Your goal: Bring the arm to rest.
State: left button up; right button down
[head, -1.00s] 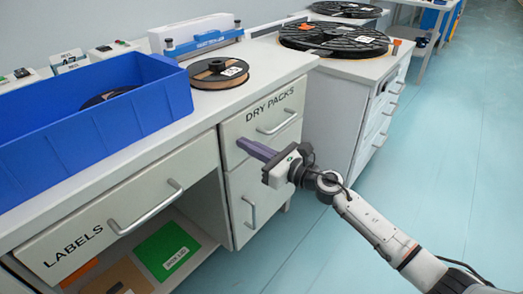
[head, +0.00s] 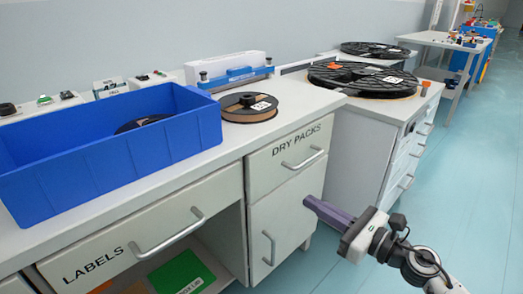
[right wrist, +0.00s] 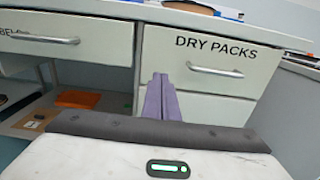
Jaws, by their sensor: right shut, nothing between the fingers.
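My right gripper (head: 310,203) is in front of the cabinet, below the DRY PACKS drawer (head: 288,152). Its purple fingers are shut with nothing between them. In the right wrist view the closed fingers (right wrist: 161,82) point toward the cabinet front, below and left of the drawer handle (right wrist: 215,70). The DRY PACKS drawer looks closed. My left gripper is in neither view.
A blue bin (head: 110,150) with a dark reel inside stands on the counter. A smaller reel (head: 248,107) lies beside it. The LABELS drawer (head: 135,245) is at left. Large black reels (head: 362,80) lie on the cabinet behind. The floor at right (head: 470,190) is clear.

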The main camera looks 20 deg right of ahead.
jog(key=s+a+f+n+g+h, duration=0.3)
jog(key=s+a+f+n, duration=0.4)
jog(key=s+f+n, duration=0.65)
jog(key=s+a+f+n+g+h, duration=0.2)
jog(key=s+a+f+n+g, duration=0.3)
jog(key=s+n, duration=0.9)
pick_arm(q)
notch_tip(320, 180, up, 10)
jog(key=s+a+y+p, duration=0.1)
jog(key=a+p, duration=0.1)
jog(key=p, duration=1.6)
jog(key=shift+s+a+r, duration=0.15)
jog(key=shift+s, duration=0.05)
pick_arm(e)
jog(key=w+d+r+n+t+h, duration=0.1)
jog(key=w+r+n, duration=0.2)
jog(key=r, duration=0.6)
jog(key=shift+w+d+n, duration=0.15)
jog(key=shift+d+n, duration=0.2)
jog(key=shift+n, duration=0.5)
